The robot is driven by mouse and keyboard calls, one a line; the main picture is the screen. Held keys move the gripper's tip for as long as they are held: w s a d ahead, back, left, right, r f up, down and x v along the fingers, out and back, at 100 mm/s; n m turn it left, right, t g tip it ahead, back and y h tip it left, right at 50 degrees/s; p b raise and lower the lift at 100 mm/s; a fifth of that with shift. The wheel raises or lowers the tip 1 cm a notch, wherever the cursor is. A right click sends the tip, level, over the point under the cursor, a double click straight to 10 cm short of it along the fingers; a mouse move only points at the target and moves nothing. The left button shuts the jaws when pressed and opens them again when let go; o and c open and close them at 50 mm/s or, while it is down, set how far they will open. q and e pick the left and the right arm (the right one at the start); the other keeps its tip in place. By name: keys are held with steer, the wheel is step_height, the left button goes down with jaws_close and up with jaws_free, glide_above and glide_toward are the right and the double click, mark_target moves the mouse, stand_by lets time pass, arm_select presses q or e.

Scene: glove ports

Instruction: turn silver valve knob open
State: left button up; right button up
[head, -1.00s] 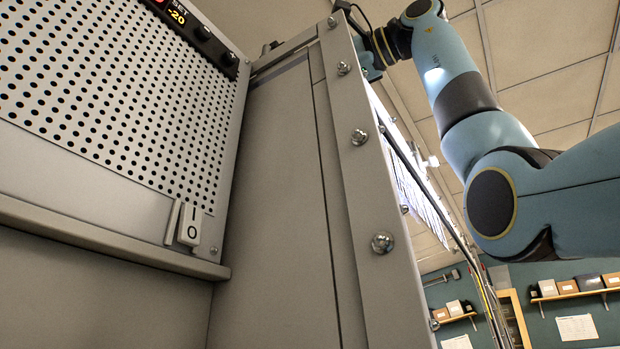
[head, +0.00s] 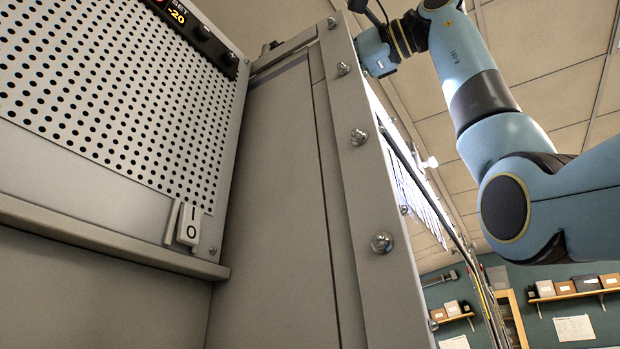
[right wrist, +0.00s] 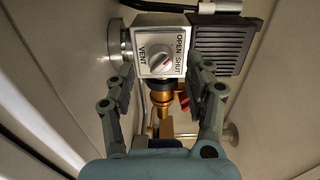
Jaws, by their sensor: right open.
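In the right wrist view a silver valve knob (right wrist: 159,63) with a red mark sits on a white box (right wrist: 164,32) labelled VENT, OPEN and SHUT. The red mark lies toward the SHUT side. My right gripper (right wrist: 162,76) is open, with one finger on each side of the knob. The fingers appear apart from the knob; the exact distance is hard to tell. In the head view my right arm reaches up behind the grey cabinet edge, which hides the gripper. My left gripper is not in view.
A dark ribbed block (right wrist: 222,45) sits right of the box. Brass fittings (right wrist: 162,97) and a red handle (right wrist: 185,102) lie below it. In the head view a bolted metal frame (head: 372,200) stands beside my right arm.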

steer(key=v, duration=0.9)
steer(key=shift+d, duration=0.2)
